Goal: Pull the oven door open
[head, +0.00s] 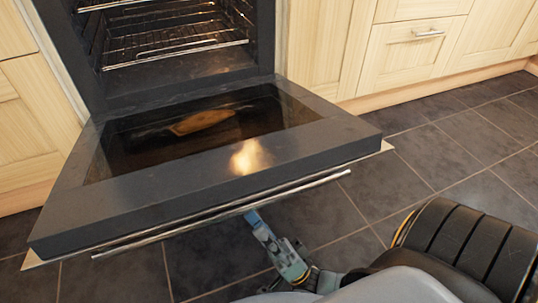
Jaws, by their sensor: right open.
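The oven door (300,143) is folded down, wide open and close to level, with its dark glass panel facing up. Its long metal handle (215,218) runs along the near edge. The oven cavity (180,62) stands open behind it, with wire racks inside. My right gripper (255,220) is just below the door's near edge, by the middle of the handle. Its fingertips are partly hidden at the handle, and I cannot tell whether they touch it. It is open. My left gripper is not in view.
Pale wooden cabinets (405,55) stand on both sides of the oven, and one drawer at the right has a metal handle (428,33). The dark tiled floor (440,150) is clear to the right of the door.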

